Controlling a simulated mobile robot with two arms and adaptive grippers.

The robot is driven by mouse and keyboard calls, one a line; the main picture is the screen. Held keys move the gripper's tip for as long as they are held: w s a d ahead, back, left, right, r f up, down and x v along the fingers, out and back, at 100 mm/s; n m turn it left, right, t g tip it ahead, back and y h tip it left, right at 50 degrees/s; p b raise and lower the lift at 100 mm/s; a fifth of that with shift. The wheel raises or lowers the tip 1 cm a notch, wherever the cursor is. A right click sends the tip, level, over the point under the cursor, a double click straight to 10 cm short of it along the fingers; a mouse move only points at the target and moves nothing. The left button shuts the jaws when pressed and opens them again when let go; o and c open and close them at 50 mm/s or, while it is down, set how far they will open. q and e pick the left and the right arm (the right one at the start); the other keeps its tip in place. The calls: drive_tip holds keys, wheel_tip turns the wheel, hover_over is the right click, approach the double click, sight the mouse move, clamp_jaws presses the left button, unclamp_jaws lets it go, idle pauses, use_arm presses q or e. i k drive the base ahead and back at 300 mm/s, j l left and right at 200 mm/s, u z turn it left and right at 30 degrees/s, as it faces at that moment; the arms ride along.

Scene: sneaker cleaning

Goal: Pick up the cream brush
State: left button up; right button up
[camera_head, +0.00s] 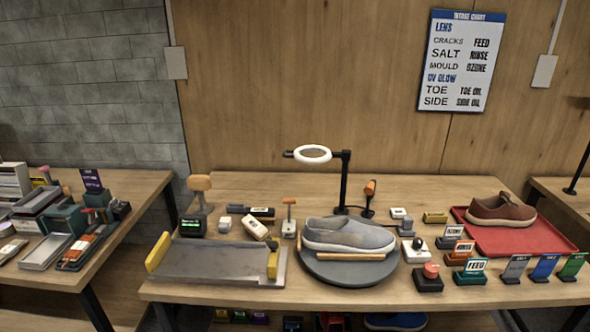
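I cannot tell for sure which item is the cream brush. A small cream-coloured block with a dark mark (255,227) lies tilted on the table behind the grey tray. A tan-topped upright tool (200,184) stands at the table's back left, and a thinner tool with an orange-tan top (289,202) stands left of the shoe. An orange-handled tool (370,188) stands behind the shoe. Neither of my grippers is in view.
A grey slip-on shoe (348,234) sits on a round grey turntable (350,278). A ring lamp (313,154) rises behind it. A grey tray with yellow ends (215,262) lies left. A red mat (545,236) bears a brown shoe (500,211). Small signs crowd the front right.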

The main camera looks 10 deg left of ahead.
sight(259, 231)
drive_tip(key=i+j, duration=0.1)
drive_tip(key=j, duration=0.3)
drive_tip(key=i+j, duration=0.1)
drive_tip(key=j, duration=0.25)
drive_tip(key=i+j, duration=0.1)
drive_tip(key=j, duration=0.3)
drive_tip(key=i+j, duration=0.1)
drive_tip(key=j, duration=0.25)
drive_tip(key=i+j, duration=0.15)
drive_tip(key=j, duration=0.25)
